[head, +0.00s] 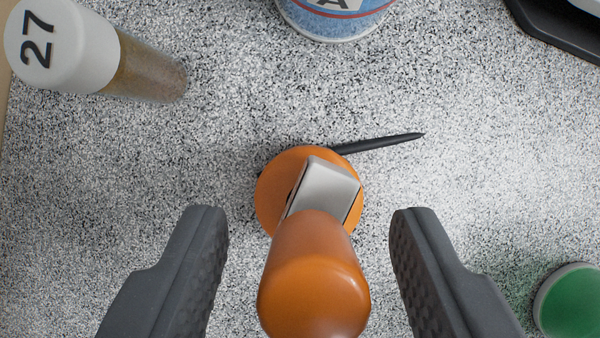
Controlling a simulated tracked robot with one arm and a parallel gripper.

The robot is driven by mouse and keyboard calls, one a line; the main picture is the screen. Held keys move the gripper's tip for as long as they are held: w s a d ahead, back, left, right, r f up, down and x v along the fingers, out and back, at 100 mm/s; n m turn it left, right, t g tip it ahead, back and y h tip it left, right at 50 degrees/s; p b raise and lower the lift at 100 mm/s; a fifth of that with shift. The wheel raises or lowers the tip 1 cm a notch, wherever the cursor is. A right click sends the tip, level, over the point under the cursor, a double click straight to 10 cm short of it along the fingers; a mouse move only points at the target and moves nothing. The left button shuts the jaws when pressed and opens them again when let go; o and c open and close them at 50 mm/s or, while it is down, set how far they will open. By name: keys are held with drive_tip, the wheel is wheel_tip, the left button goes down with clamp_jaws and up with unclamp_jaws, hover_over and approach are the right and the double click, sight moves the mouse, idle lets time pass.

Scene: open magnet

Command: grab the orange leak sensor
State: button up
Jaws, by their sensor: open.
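The orange leak sensor (313,277) stands on the speckled surface at the lower middle of the head view. It has a round orange base, a silver-grey plate and a rounded orange top that comes up toward the camera. A thin black rod (380,143) shows behind its base and points right; I cannot tell whether it is part of the sensor. My gripper (309,225) is open, with one dark finger on each side of the orange top. Gaps show between both fingers and the sensor, so neither appears to touch it.
A tube with a white cap marked 27 (62,45) lies or leans at the upper left. A blue container with a red band (335,22) is at the top. A black object (560,25) is at the upper right, and a green-topped round thing (572,302) at the lower right.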

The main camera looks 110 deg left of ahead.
sight(306, 205)
drive_tip(key=x, duration=0.3)
drive_tip(key=shift+s+a+f, duration=0.1)
clamp_jaws()
